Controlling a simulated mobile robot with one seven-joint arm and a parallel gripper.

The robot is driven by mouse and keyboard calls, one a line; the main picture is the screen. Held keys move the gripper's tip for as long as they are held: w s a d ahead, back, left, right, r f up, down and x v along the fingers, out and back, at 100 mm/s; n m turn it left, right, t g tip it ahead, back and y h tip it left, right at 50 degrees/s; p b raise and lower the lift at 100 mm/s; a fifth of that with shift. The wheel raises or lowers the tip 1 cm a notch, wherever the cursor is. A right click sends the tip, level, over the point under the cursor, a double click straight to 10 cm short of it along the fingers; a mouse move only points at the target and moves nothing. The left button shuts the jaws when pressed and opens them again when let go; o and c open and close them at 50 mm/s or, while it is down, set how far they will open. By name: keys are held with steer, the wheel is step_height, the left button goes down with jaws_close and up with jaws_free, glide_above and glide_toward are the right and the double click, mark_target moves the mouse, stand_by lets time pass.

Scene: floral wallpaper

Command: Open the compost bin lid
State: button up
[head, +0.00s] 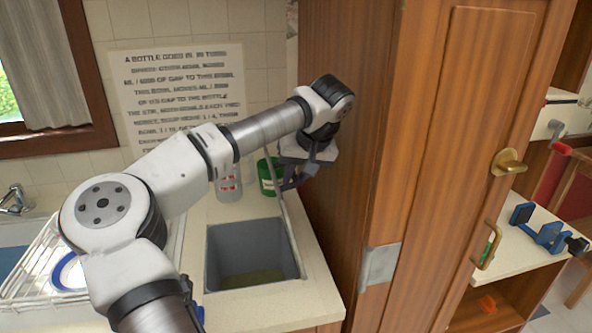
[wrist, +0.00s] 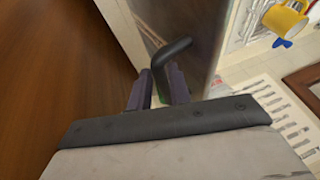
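The compost bin (head: 250,245) is a grey square well set into the countertop, with something green at its bottom. Its lid stands raised, seen nearly edge-on along the right side of the opening in the head view (head: 291,232). In the wrist view the lid (wrist: 190,45) shows as a grey panel with a bent black handle (wrist: 172,52). My gripper (head: 292,178) is at the top of the lid. In the wrist view its two dark fingers (wrist: 160,88) lie close on either side of the handle and look shut on it.
A tall wooden cabinet (head: 350,130) stands close to the right of my gripper. A green container (head: 267,178) and a clear bottle (head: 229,183) stand behind the bin. A dish rack (head: 45,265) is at left. The counter front (head: 290,318) is clear.

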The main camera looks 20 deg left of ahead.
steer(key=shift+o, duration=1.1)
steer(key=shift+w, duration=0.15)
steer(key=shift+r, duration=0.2)
steer(key=shift+r, duration=0.15)
steer(key=b+v, duration=0.1)
steer(key=v, duration=0.6)
steer(key=shift+d+b, duration=0.1)
steer(key=shift+b, duration=0.2)
